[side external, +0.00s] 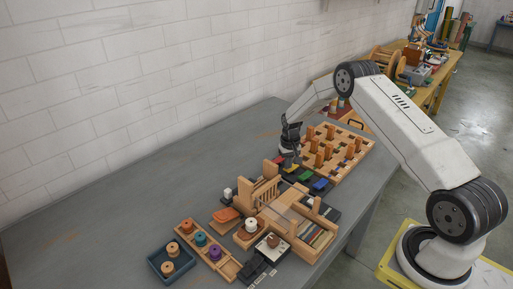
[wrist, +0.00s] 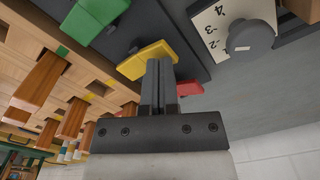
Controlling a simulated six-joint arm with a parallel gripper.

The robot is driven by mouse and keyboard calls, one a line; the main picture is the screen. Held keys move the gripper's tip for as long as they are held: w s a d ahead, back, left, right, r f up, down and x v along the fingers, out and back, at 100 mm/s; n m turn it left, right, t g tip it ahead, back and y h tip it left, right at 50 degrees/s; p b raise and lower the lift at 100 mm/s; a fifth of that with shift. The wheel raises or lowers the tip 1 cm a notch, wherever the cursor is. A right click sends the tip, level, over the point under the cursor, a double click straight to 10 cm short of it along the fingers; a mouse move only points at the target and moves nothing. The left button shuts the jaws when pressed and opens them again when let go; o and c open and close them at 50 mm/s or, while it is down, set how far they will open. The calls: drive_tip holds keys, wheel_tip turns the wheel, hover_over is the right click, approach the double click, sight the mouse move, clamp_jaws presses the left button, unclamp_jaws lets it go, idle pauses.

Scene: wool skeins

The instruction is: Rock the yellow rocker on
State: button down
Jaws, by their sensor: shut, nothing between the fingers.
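The yellow rocker (wrist: 143,60) is in the middle of the wrist view, set on a dark panel between the green rocker (wrist: 93,17) and the red rocker (wrist: 190,88). My gripper (wrist: 160,66) is shut and empty. Its fingertips overlap the near right edge of the yellow rocker in the picture; I cannot tell whether they touch it. The yellow rocker looks tilted, but its switched state is unclear. In the side external view my gripper (side external: 288,158) points down over the far end of the rocker row and hides part of it. A blue rocker (side external: 321,184) shows there too.
A wooden peg board (side external: 340,150) with upright pegs stands close beside the rockers. A white numbered plate with a grey knob (wrist: 250,38) lies to the right in the wrist view. Wooden trays and spools crowd the front. The left of the grey table (side external: 110,190) is clear.

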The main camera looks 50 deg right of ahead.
drive_tip(key=shift+f, duration=0.45)
idle(0.4)
drive_tip(key=shift+r, duration=3.55)
drive_tip(key=shift+a+r, duration=0.3)
drive_tip(key=shift+a, duration=0.1)
drive_tip(key=s+a+r+n+t, duration=0.1)
drive_tip(key=s+a+r+n, duration=0.1)
drive_tip(key=s+a+r, duration=0.6)
drive_tip(key=s+a+r+n+t, duration=0.1)
drive_tip(key=s+a+r+n, duration=0.15)
drive_tip(key=s+a, duration=0.55)
drive_tip(key=s+a+r+n, duration=0.1)
drive_tip(key=s+a, duration=0.5)
drive_tip(key=shift+s+a+t, duration=0.15)
drive_tip(key=shift+s+t, duration=0.05)
drive_tip(key=shift+t, duration=0.1)
